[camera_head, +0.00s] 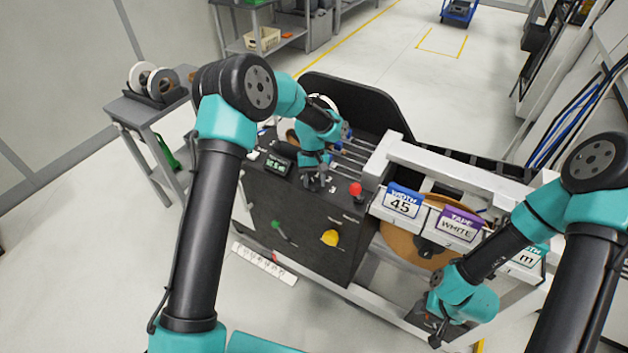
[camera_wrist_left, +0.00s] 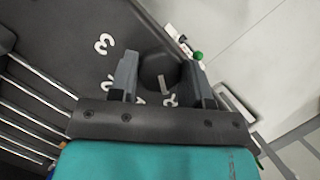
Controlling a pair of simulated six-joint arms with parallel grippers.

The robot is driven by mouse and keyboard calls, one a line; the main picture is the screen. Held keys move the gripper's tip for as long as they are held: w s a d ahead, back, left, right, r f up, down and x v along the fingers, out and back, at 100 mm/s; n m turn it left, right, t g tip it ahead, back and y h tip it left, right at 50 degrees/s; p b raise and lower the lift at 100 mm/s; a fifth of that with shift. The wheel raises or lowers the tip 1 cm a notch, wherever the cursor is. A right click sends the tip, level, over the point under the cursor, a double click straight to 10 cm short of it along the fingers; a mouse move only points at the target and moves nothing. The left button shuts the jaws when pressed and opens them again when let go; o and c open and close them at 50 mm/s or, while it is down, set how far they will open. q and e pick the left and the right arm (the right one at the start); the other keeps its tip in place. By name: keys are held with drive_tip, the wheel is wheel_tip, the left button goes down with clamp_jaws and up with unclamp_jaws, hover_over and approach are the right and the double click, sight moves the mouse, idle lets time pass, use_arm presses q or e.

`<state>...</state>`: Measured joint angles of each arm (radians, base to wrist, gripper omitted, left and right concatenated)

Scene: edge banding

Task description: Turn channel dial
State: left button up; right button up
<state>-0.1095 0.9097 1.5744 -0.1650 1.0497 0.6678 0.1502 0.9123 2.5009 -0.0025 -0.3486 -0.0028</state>
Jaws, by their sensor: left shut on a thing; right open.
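The channel dial is a dark round knob (camera_wrist_left: 160,70) with a light pointer line, on the dark top panel of the machine. My left gripper (camera_head: 314,184) is shut on the dial from above, one finger on each side in the left wrist view. In the head view the gripper hides the dial. My right gripper (camera_head: 436,328) is open and empty, low in front of the machine's right part.
A small green-lit display (camera_head: 277,165) and a red button (camera_head: 355,189) flank my left gripper. Signs reading WIDTH 45 (camera_head: 402,203) and TAPE WHITE (camera_head: 459,224) stand to the right.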

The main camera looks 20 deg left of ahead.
use_arm(q)
drive_tip(key=m+y, duration=0.2)
drive_tip(key=m, duration=0.4)
drive_tip(key=shift+d, duration=0.1)
drive_tip(key=m+y, duration=0.1)
drive_tip(key=m, duration=0.2)
drive_tip(key=m+y, duration=0.1)
drive_tip(key=m, duration=0.2)
drive_tip(key=shift+d+t+y, duration=0.1)
drive_tip(key=shift+t+y, duration=0.2)
drive_tip(key=shift+y, duration=0.1)
drive_tip(key=m+t, duration=0.1)
drive_tip(key=m, duration=0.2)
drive_tip(key=m+t+y, duration=0.1)
drive_tip(key=m, duration=0.2)
drive_tip(key=shift+s+m, duration=0.15)
drive_tip(key=shift+m, duration=0.25)
drive_tip(key=m+t, duration=0.1)
drive_tip(key=m, duration=0.2)
drive_tip(key=m+t, duration=0.1)
drive_tip(key=m, duration=0.2)
drive_tip(key=shift+s+m+t, duration=0.1)
drive_tip(key=shift+m+t, duration=0.2)
drive_tip(key=shift+t, duration=0.1)
drive_tip(key=o, duration=0.9)
drive_tip(key=shift+r, duration=0.1)
drive_tip(key=v, duration=1.7)
drive_tip(key=shift+d, duration=0.3)
